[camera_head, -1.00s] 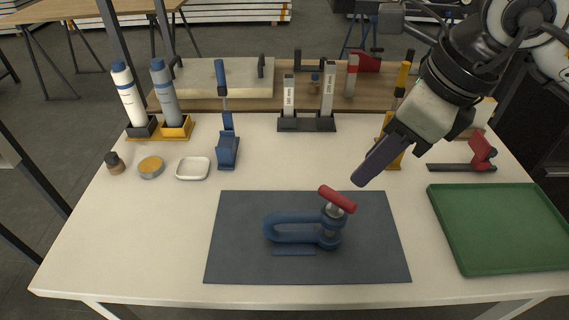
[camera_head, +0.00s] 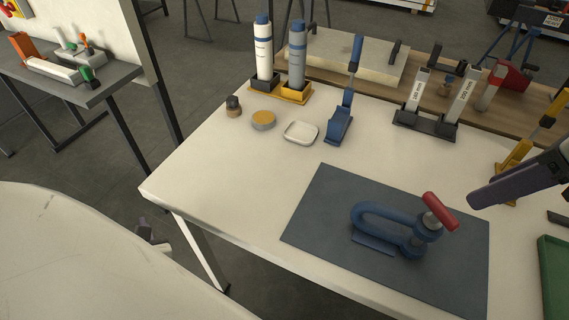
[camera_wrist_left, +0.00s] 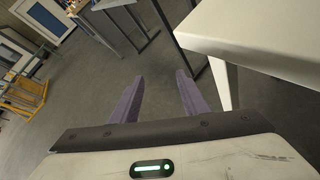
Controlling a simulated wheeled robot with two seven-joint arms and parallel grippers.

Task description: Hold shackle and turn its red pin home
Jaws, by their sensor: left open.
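The blue shackle (camera_head: 372,219) lies on a low blue block (camera_head: 373,244) on the dark mat (camera_head: 325,215), its bow toward the left. Its pin stands up at the right end, with a red crossbar (camera_head: 440,210) on top. A short silver length of pin shows between crossbar and shackle. My right gripper (camera_head: 476,198) is just right of the crossbar, apart from it; its fingers overlap, so their gap is hidden. My left gripper (camera_head: 151,240) is low beyond the table's left edge, far from the shackle. In the left wrist view its purple fingers (camera_wrist_left: 160,95) are apart and empty.
Behind the mat stand a blue clamp (camera_head: 340,122), a white dish (camera_head: 301,133), a round tin (camera_head: 263,120) and bottles in a yellow holder (camera_head: 293,95). A green tray (camera_head: 555,270) is at the lower right. The white table (camera_head: 240,190) is clear left of the mat.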

